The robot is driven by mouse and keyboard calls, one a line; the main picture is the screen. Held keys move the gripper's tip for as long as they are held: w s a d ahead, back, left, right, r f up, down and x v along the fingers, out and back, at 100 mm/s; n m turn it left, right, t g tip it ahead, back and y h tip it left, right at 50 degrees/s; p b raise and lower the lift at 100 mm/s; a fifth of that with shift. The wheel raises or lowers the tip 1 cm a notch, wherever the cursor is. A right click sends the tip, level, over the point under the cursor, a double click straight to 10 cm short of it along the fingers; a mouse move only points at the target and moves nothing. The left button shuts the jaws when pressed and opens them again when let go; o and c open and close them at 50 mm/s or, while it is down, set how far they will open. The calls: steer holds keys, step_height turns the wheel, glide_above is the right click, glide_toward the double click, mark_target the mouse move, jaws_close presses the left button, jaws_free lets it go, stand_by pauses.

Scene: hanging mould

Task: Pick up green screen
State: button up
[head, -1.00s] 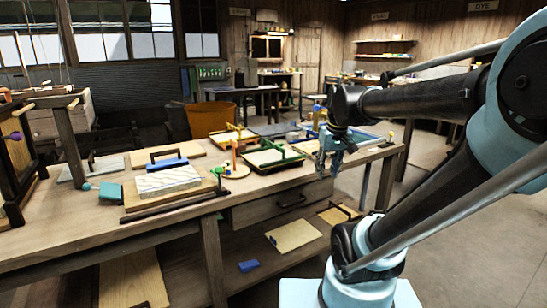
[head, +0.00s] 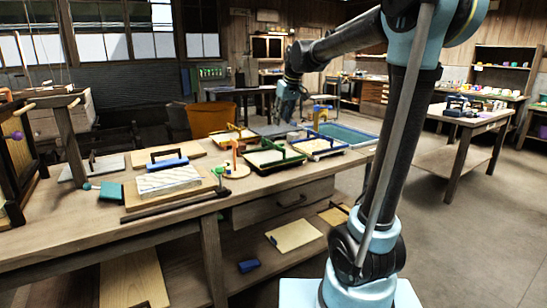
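The green screen (head: 293,159) lies flat on the wooden workbench, right of its middle. It has a dark green frame, a pale panel and a green bar handle (head: 271,148) across its top. My gripper (head: 284,116) hangs in the air above and behind it in the head view, apart from it. It looks small and dark at this distance, and I cannot tell how far its fingers are spread. I see nothing held in it.
A yellow-framed screen (head: 231,138) lies behind left of the green one and a blue-framed screen (head: 320,149) to its right. A small round stand (head: 237,170) with coloured pegs is close on the left. A teal tray (head: 350,134) is at the far right end.

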glide_toward(273, 147)
steer(key=x, duration=0.3)
steer(key=w+x, duration=0.1)
steer(key=x, duration=0.1)
steer(key=shift+d, duration=0.25)
steer(key=shift+x, duration=2.6)
steer(key=shift+a, duration=0.2)
jaws_close()
